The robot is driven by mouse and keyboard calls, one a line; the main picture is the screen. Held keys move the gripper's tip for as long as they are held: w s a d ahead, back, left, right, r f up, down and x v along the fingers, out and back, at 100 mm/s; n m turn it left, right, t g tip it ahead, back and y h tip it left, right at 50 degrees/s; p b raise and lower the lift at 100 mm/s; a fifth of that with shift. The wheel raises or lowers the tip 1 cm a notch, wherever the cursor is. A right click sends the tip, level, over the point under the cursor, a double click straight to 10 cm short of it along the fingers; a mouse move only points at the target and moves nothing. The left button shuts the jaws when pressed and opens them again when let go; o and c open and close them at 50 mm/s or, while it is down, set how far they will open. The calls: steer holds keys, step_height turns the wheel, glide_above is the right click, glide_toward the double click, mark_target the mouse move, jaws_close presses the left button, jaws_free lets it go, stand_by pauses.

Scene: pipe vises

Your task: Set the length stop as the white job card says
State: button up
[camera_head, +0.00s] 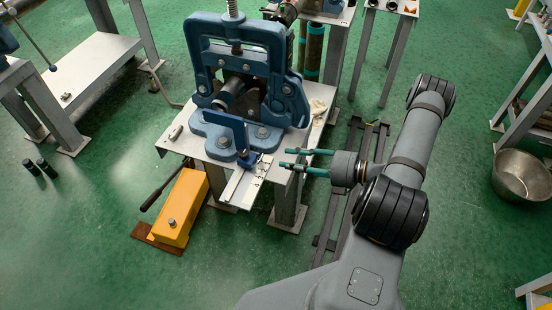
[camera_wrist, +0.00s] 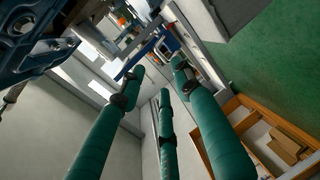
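The blue pipe vise (camera_head: 245,60) stands on a metal table, with a dark pipe (camera_head: 230,95) in its jaws. A blue upright plate (camera_head: 224,127), seemingly the length stop, stands in front of the pipe end, beside a pale rail (camera_head: 240,188) with dark marks. I cannot tell a job card from the rail's white strips, and no writing is readable. My gripper (camera_head: 284,158) is to the right of the rail, apart from it, with its green fingers spread and empty. In the wrist view, the fingers (camera_wrist: 155,90) are apart, and a blue bar (camera_wrist: 143,56) shows beyond them.
A yellow pump-like unit (camera_head: 182,208) with a lever lies on the floor left of the rail. A cloth (camera_head: 318,110) lies at the table's right edge. A steel bowl (camera_head: 522,175) is far right. Open green floor lies in front.

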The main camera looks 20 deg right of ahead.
steer(key=v, duration=0.4)
